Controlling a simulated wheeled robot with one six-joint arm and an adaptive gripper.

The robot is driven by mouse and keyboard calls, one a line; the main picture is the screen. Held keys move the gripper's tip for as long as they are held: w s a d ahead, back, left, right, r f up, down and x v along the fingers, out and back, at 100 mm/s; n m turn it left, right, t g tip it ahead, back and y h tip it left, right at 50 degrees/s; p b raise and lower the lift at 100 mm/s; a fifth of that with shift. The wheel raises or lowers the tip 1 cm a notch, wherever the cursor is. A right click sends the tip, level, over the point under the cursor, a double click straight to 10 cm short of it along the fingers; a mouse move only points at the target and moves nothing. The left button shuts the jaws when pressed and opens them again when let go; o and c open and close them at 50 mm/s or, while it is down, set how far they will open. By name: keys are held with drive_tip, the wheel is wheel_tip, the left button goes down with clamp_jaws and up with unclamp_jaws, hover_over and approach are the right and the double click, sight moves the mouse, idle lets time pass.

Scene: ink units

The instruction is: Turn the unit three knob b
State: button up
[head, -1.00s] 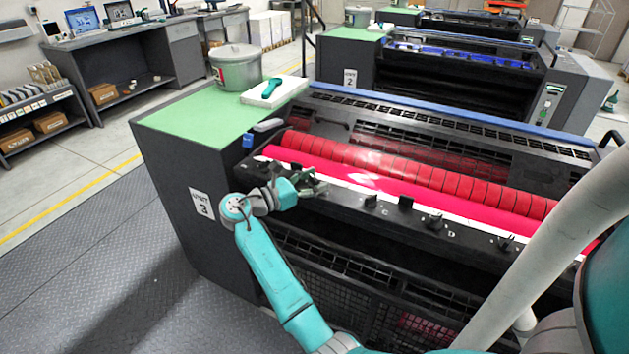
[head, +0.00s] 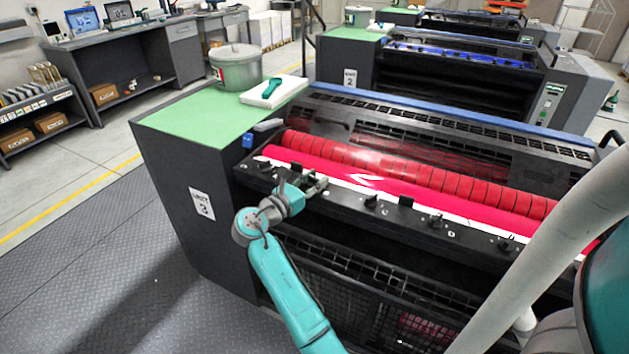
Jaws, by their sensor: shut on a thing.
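Unit three (head: 165,170) is the near dark press with a green top and a number 3 label on its side. A row of small black knobs runs along its front rail. The knob marked C (head: 371,201) and the knob marked D (head: 435,221) show clear of my gripper. My gripper (head: 318,184) is at the rail left of knob C, at knob b's place in the row. Its fingers are shut on knob b, which they mostly hide. The knob's angle cannot be seen.
A red roller (head: 420,178) and a glossy red ink band lie just behind the rail. A grey bucket (head: 236,70) and a white pad (head: 274,92) with a teal tool stand on the green top. Open floor (head: 90,260) lies to the left.

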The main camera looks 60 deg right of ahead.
drive_tip(key=o, duration=1.2)
drive_tip(key=a, duration=0.4)
drive_tip(key=w+a, duration=0.1)
drive_tip(key=a, duration=0.7)
drive_tip(key=shift+w, duration=0.15)
